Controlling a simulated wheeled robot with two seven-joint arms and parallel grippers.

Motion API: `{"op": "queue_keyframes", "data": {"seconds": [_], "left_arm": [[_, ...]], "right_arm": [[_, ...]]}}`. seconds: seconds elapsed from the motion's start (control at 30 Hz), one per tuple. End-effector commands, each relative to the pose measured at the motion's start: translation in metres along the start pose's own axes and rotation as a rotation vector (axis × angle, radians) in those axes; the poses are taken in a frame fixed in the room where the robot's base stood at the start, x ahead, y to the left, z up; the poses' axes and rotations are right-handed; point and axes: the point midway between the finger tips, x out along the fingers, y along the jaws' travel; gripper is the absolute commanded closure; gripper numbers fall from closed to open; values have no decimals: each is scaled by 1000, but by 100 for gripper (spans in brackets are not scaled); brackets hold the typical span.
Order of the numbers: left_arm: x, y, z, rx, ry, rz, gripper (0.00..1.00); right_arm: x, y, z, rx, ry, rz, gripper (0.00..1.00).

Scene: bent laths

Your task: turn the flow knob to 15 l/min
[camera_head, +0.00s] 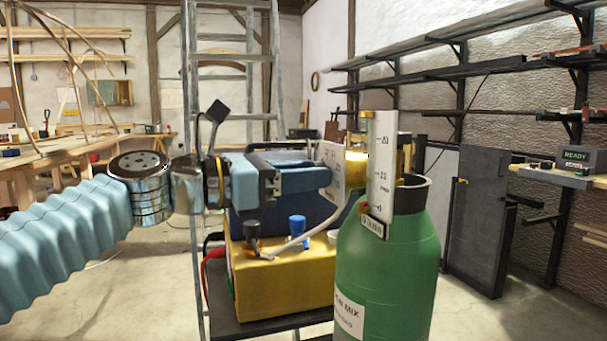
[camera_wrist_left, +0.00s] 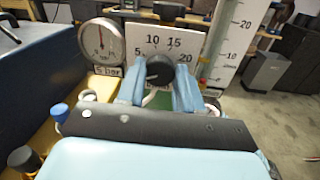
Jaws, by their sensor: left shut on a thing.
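The black flow knob (camera_wrist_left: 160,70) sits on a white dial plate (camera_wrist_left: 140,40) marked 5, 10, 15 and 20, in the left wrist view. My left gripper (camera_wrist_left: 160,88) is shut on the knob, with one blue finger on each side. Where the knob's pointer stands is not clear. In the head view my left gripper (camera_head: 326,176) reaches in from the left to the plate, and its jaws hide the knob. A flow tube with a white scale (camera_head: 382,165) stands right of the plate, above a green gas cylinder (camera_head: 390,260). My right gripper is not in view.
A round gauge (camera_wrist_left: 101,42) labelled 5 bar is close left of the dial plate. A yellow box (camera_head: 285,275) with black and blue knobs is below my left gripper. A metal ladder (camera_head: 235,90) stands behind. Wall racks and open floor lie to the right.

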Motion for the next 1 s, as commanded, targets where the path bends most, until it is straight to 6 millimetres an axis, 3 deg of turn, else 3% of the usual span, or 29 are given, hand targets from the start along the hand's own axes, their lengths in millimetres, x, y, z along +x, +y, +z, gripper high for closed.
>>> {"op": "queue_keyframes", "data": {"seconds": [0.47,1.0], "left_arm": [[0,1,-2,111,-10,3,95],[0,1,-4,591,-49,7,95]], "right_arm": [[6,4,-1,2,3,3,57],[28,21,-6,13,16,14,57]]}}
